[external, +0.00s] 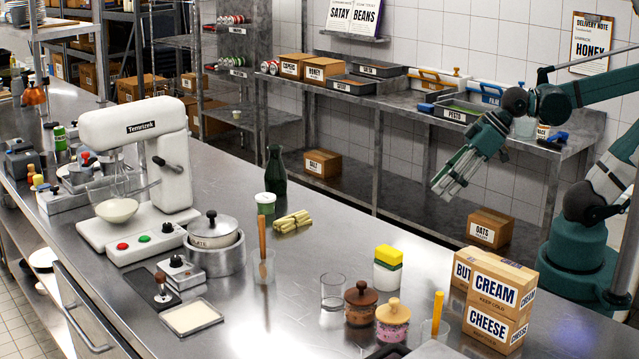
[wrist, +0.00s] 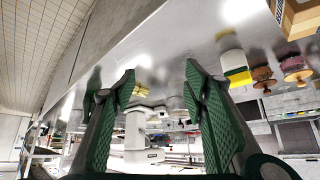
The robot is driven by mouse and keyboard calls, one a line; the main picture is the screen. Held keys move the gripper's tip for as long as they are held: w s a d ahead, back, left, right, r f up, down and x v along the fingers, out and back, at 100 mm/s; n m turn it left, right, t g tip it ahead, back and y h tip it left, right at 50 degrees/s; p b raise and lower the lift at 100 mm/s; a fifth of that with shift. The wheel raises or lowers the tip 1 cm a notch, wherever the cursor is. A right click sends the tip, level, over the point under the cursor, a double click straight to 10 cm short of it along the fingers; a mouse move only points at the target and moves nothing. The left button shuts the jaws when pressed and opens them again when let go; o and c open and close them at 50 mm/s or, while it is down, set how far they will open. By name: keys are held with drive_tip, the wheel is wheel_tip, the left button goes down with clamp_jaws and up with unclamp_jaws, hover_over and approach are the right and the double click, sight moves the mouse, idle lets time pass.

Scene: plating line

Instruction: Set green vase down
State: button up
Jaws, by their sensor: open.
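The dark green vase (external: 275,172) stands upright on the steel counter (external: 330,235), near its back edge and to the right of the white mixer. My gripper (external: 448,184) is open and empty. It hangs in the air right of the vase, beyond the counter's back edge, clearly apart from it. In the wrist view my gripper (wrist: 160,72) shows two green pads spread wide with nothing between them. A dark shape beside the left finger there may be the vase, but I cannot tell.
The mixer (external: 145,160) stands left of the vase. A yellow-topped container (external: 387,268), jars and cream and cheese boxes (external: 497,300) stand at right. Bare counter lies between.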

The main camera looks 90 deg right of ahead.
sight(275, 170)
drive_tip(key=w+a+r+t+y, duration=0.1)
drive_tip(key=w+r+t, duration=0.15)
drive_tip(key=w, duration=0.75)
drive_tip(key=w+r+t+y, duration=0.15)
drive_tip(key=w+r, duration=0.25)
drive_tip(key=w, duration=0.6)
drive_tip(key=w+d+r+m+t+h, duration=0.1)
drive_tip(key=w+d+t+h, duration=0.15)
drive_tip(key=w+d, duration=0.45)
drive_tip(key=w+d+r+t+h, duration=0.1)
drive_tip(key=w+d+t+h, duration=0.15)
drive_tip(key=w, duration=0.85)
drive_tip(key=w+d+f+m+h, duration=0.2)
drive_tip(key=d+f+m+h, duration=0.1)
drive_tip(key=d+f, duration=0.4)
drive_tip(key=w+d+f+m+h+b, duration=0.1)
drive_tip(key=w+d+f+m+h, duration=0.2)
drive_tip(key=d, duration=1)
drive_tip(key=shift+w+d+f+h, duration=0.15)
drive_tip(key=shift+d+f+h, duration=0.2)
drive_tip(key=shift+f+h, duration=1.35)
drive_tip(key=shift+f+y, duration=0.15)
drive_tip(key=shift+y, duration=0.1)
drive_tip(key=shift+x, duration=1.3)
drive_tip(key=shift+w, duration=0.1)
